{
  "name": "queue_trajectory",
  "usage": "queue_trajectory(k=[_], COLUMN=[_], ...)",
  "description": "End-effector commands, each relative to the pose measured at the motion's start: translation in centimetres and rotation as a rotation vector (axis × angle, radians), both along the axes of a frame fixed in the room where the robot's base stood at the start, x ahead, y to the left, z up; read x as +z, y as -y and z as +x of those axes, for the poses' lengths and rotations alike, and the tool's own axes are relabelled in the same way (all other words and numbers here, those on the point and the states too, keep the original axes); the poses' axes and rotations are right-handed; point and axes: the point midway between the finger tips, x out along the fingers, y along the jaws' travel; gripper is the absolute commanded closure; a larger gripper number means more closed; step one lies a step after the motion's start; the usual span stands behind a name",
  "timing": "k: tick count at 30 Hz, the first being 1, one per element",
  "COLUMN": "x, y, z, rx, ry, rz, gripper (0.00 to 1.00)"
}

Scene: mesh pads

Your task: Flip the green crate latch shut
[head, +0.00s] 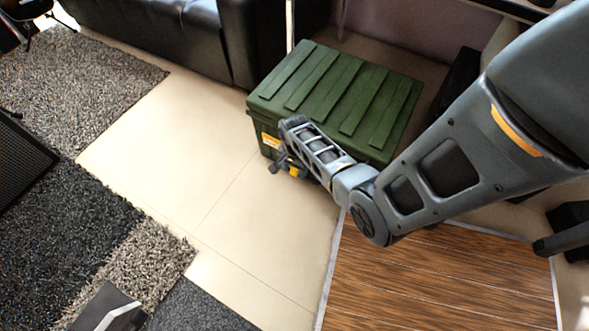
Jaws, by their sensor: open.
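The green crate (330,95) stands on the pale floor with its ribbed lid down. A yellow-orange label (270,140) shows on its front face near the left end. My gripper (277,167) is low in front of the crate's front face, by the left end. My arm comes in from the right and covers much of that face. The latch cannot be made out; it may be hidden behind my arm and gripper. I cannot tell whether my gripper touches the crate. A small yellow part (293,171) shows by my gripper.
A black leather sofa (165,35) stands behind and left of the crate. Grey shaggy rugs (75,85) lie at the left. A wood-look panel (430,285) with a pale edge lies in front. The pale floor (200,150) left of the crate is clear.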

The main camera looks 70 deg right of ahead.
Motion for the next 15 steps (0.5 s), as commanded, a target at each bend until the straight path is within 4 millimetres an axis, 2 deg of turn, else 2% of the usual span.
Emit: queue_trajectory(k=[5, 15], x=[0.04, 0.04], y=[0.0, -0.01], z=[0.01, 0.0], rx=[0.0, 0.0], ry=[0.0, 0.0], rz=[0.0, 0.0], gripper=[0.43, 0.74])
